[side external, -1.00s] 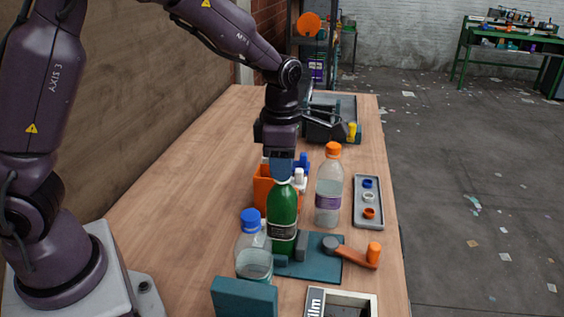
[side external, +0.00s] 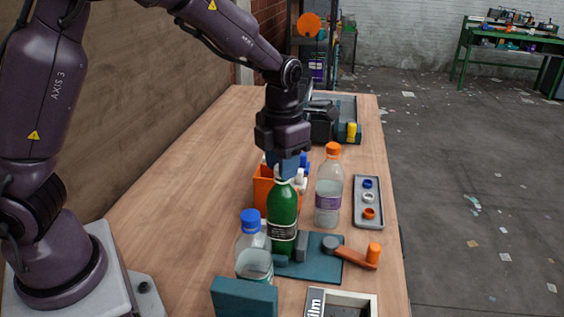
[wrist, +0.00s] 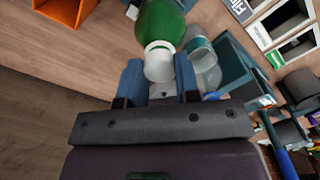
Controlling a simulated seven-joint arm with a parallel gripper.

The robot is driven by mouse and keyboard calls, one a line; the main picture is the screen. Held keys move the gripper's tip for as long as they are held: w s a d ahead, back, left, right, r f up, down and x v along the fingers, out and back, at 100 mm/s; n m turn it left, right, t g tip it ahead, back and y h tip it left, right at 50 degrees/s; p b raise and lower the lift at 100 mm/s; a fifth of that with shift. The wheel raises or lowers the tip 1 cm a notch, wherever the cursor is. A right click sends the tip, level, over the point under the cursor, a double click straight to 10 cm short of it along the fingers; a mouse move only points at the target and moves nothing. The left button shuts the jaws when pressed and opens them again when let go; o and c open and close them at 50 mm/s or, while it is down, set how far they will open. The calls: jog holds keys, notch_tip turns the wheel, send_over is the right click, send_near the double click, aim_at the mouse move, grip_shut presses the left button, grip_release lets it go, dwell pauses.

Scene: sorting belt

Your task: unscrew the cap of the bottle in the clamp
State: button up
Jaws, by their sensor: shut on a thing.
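The green bottle (side external: 282,212) stands upright in the clamp (side external: 301,246), whose orange-handled lever (side external: 357,257) points to the right. In the wrist view the green bottle (wrist: 162,22) carries a white cap (wrist: 158,58). My gripper (side external: 286,172) is above the bottle, pointing down, with its blue fingers on either side of the cap. The wrist view shows the cap held between the fingers and still against the bottle's neck. In the side view the fingers hide most of the cap.
A clear bottle with an orange cap (side external: 329,190) stands close at the right, and one with a blue cap (side external: 253,250) at the front left. An orange bin (side external: 263,190) is just behind. A grey tray (side external: 369,195) holds small caps. Bare table lies to the left.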

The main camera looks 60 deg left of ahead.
jog(key=shift+f+n, duration=0.1)
jog(key=shift+n, duration=0.9)
jog(key=n, duration=0.2)
jog(key=shift+n, duration=0.6)
jog(key=o, duration=1)
jog(key=shift+c, duration=0.2)
jog(key=shift+r, duration=0.2)
